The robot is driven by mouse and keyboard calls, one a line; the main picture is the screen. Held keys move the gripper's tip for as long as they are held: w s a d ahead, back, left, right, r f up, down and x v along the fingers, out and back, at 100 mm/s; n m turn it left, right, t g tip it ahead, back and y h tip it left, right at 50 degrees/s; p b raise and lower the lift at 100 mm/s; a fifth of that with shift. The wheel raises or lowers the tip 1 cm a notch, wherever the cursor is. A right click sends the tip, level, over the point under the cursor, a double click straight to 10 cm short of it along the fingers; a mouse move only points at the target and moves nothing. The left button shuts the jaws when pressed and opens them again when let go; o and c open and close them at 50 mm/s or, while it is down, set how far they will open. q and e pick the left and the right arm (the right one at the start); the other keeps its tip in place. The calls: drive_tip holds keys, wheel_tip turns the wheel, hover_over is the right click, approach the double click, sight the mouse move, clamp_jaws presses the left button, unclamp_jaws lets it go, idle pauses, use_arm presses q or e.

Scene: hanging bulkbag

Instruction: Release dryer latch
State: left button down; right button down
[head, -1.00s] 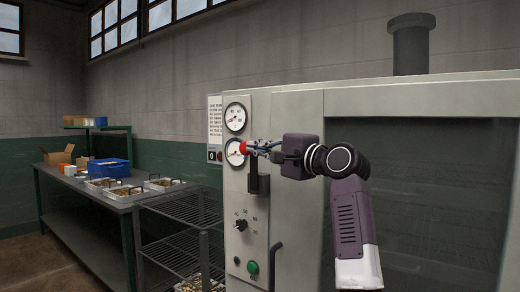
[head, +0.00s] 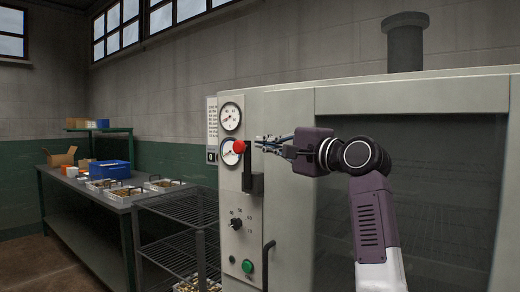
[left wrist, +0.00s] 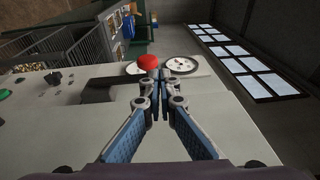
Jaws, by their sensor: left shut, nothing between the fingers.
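The dryer (head: 290,200) has a latch on its front panel, a black lever (head: 247,172) with a red knob (head: 239,147) at its top. The lever stands upright in front of the lower gauge. My left gripper (head: 260,143) is just right of the knob, pointing left, with its fingers shut and empty. In the left wrist view, the red knob (left wrist: 148,61) is just beyond the shut fingertips of my left gripper (left wrist: 160,82); a small gap seems to separate them. My right gripper is not in view.
Two round gauges (head: 231,117), a black selector (head: 236,223), a green button (head: 247,266) and a door handle (head: 267,262) sit on the dryer front. A wire rack (head: 180,222) and a workbench (head: 115,196) with trays and a blue bin (head: 109,169) are left.

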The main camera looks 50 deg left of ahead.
use_arm(q)
drive_tip(key=d+r, duration=0.1)
drive_tip(key=d, duration=0.7)
drive_tip(key=shift+r, duration=0.15)
drive_tip(key=shift+a, duration=0.1)
